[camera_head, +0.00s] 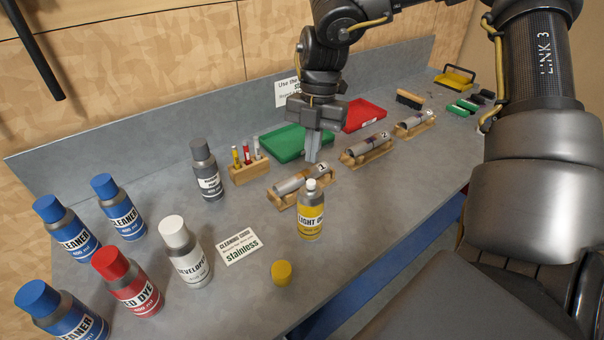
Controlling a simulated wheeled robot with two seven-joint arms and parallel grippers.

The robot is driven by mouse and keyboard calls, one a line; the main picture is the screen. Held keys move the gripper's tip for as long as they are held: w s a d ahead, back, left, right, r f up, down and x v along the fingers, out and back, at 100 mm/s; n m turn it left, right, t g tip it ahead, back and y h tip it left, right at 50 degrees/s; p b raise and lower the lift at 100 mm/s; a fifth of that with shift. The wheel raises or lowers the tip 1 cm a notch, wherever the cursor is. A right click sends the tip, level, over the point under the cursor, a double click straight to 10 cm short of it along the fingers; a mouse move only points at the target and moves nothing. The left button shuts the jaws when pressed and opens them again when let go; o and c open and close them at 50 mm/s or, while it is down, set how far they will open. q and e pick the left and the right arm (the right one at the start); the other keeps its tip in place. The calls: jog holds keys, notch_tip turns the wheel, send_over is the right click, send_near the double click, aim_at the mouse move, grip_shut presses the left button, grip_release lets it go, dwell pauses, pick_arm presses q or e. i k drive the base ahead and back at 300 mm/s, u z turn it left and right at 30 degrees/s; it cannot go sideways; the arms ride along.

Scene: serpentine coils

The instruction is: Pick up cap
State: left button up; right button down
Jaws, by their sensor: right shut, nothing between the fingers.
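A yellow cap (281,272) lies on the grey bench near its front edge. Just behind it stands a yellow-labelled "LIGHT OIL" can (311,212), upright, with a pale nozzle showing on top and no cap on it. My right gripper (313,158) points down behind the can, above the bench near the wooden cradle numbered 1. Its fingers are together and hold nothing. It is well apart from the cap. My left gripper is not in view.
Blue-capped cleaner cans (118,208), a red dye can (128,281), a white-capped developer can (184,251) and a grey can (206,170) stand left. Metal cylinders (367,145) rest in wooden cradles. A "stainless" card (238,246) lies beside the cap. Green (283,143) and red (362,116) trays sit behind.

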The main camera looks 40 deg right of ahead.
aim_at(281, 271)
jog(key=z, duration=1.25)
